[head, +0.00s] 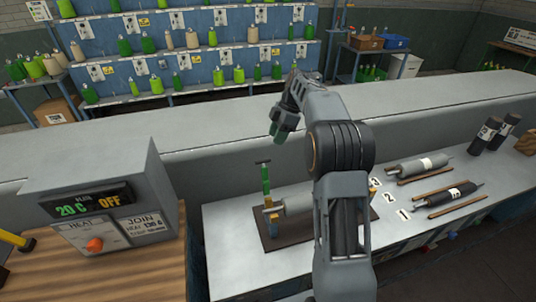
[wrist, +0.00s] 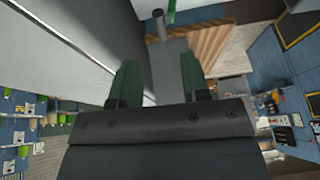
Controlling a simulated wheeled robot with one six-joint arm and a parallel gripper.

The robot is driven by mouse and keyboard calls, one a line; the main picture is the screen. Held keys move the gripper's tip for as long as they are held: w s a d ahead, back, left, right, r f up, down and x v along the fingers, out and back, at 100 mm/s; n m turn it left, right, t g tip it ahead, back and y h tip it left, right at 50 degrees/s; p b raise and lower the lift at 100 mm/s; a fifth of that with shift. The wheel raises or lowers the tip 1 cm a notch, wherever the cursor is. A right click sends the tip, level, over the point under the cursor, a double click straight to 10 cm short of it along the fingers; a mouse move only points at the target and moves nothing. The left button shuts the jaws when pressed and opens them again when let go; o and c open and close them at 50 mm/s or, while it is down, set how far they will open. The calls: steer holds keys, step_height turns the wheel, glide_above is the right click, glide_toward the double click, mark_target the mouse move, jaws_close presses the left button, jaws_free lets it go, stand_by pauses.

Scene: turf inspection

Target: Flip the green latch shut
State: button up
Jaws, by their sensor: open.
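The green latch (head: 266,183) stands upright with a dark crossbar at its top, at the left end of a grey roller (head: 297,203) on a dark base plate (head: 268,238). My gripper (head: 283,128) is raised above and slightly right of the latch in the head view, apart from it. In the wrist view its two green fingers (wrist: 158,68) are spread, with nothing between them. A small green piece shows at the top edge of the wrist view; I cannot tell if it is the latch. My arm hides the roller's right end.
A grey control box (head: 95,205) reading "20 C OFF" stands on a wooden bench at left. On the grey bench at right lie rollers (head: 416,166) and brown rods (head: 425,174), beside numbers 1 to 3. A long grey ledge (head: 180,150) runs behind. Shelves of bottles stand farther back.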

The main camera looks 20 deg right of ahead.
steer(key=p+x, duration=0.1)
steer(key=x, duration=0.7)
steer(key=shift+a+f, duration=0.15)
steer(key=shift+f, duration=0.25)
jaws_close()
